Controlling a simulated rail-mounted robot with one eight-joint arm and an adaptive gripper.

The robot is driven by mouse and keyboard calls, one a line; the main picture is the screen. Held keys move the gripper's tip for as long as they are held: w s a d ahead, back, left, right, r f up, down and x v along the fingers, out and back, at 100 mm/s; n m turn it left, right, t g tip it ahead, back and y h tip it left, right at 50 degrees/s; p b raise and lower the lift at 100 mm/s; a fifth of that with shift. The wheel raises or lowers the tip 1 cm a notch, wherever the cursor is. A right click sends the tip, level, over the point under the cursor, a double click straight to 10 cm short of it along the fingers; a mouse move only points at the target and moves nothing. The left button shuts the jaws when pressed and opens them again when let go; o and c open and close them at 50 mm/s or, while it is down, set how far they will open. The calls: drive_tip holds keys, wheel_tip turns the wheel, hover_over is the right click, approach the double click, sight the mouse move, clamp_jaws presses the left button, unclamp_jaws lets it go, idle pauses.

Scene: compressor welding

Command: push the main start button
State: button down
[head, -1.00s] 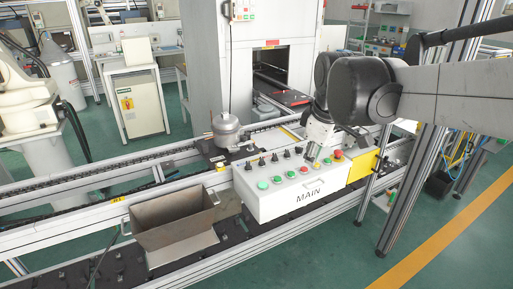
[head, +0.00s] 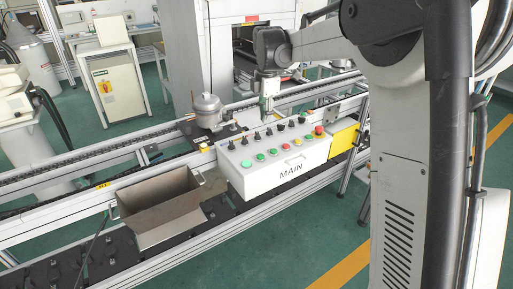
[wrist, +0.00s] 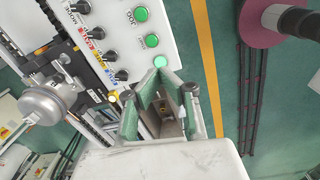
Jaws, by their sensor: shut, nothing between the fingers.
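The white MAIN control panel (head: 290,172) stands on the front rail, with a front row of green, yellow and red buttons. Its leftmost green button (head: 246,163) looks lit; this green button (wrist: 160,61) glows in the wrist view. A second green button (wrist: 152,40) and a third green button (wrist: 140,14) sit along the same row. I cannot read which one is the start button. My gripper (head: 265,117) hangs over the panel's back side, pointing down. In the wrist view my gripper (wrist: 160,77) is shut and empty, its tips appearing just below the lit button. Contact is not visible.
Black selector knobs (head: 269,130) stand up along the panel's rear row. A silver compressor (head: 206,111) sits on the line behind the panel's left end. An open metal bin (head: 160,205) stands to the left. A yellow box (head: 344,138) adjoins the panel's right end.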

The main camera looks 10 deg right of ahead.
sight(261, 155)
drive_tip(key=shift+w+a+f+n+g, duration=0.15)
drive_tip(key=shift+w+f+n, duration=0.45)
drive_tip(key=shift+w, duration=0.25)
drive_tip(key=shift+w+a+f+n+g, duration=0.15)
drive_tip(key=shift+w+f+n, duration=0.35)
drive_tip(key=shift+w+f, duration=0.3)
wheel_tip(261, 155, down, 14)
drive_tip(key=shift+r+p, duration=0.1)
drive_tip(key=shift+p, duration=0.9)
drive_tip(key=shift+s+f+b, duration=0.1)
drive_tip(key=shift+f+b, duration=0.9)
drive_tip(key=shift+b, duration=0.2)
drive_tip(key=shift+r, duration=0.15)
wheel_tip(261, 155, up, 14)
